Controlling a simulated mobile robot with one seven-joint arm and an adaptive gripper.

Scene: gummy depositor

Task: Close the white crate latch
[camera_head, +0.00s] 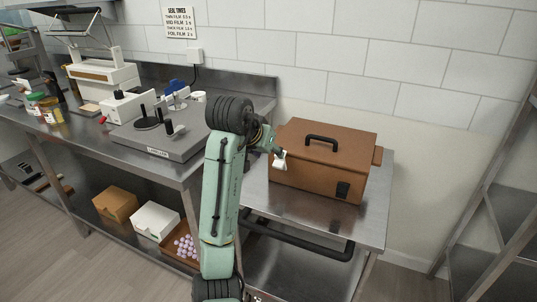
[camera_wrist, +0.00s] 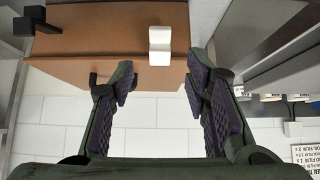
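A brown crate (camera_head: 318,168) stands with its lid down on the steel cart. Its white latch (camera_head: 280,160) is on the front face at the left, near the lid seam. In the wrist view the white latch (camera_wrist: 160,46) lies just ahead of the fingertips, about midway between them, apart from both. My gripper (camera_wrist: 161,72) is open and empty. In the head view it is at the crate's left front and largely hidden by my arm. A black latch (camera_head: 343,190) sits at the front right of the crate, also in the wrist view (camera_wrist: 25,22).
A black handle (camera_head: 322,142) stands on the lid. The steel cart top (camera_head: 378,205) is bare around the crate. A bench with a labeller (camera_head: 165,135) is at the left, and a metal rack (camera_head: 500,210) at the right. The tiled wall is behind.

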